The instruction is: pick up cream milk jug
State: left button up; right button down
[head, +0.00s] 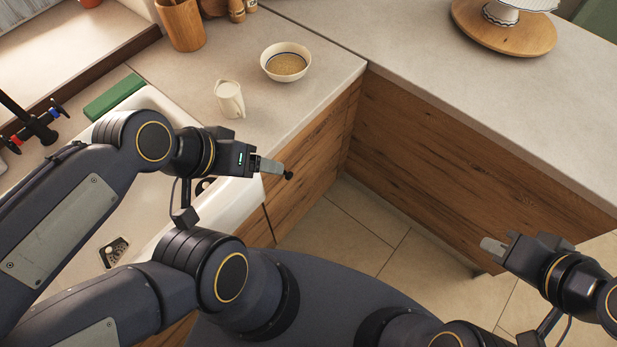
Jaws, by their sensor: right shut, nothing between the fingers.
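The cream milk jug (231,101) stands upright on the counter to the right of the sink. My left gripper (277,170) is below and to the right of the jug in the head view, over the counter's front edge, apart from the jug. It is seen side-on, so its finger gap does not show. My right gripper (491,246) is far to the right, in front of the wooden cabinet side, shut and empty. No gripper touches the jug.
A bowl of grain (286,63) stands right of the jug. A wooden utensil holder (182,25) is behind. A green sponge (113,96) lies by the white sink (236,200). A cake stand (504,27) is on the right counter, otherwise mostly clear.

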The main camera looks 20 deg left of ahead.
aim_at(229, 94)
jog(key=u, duration=1.35)
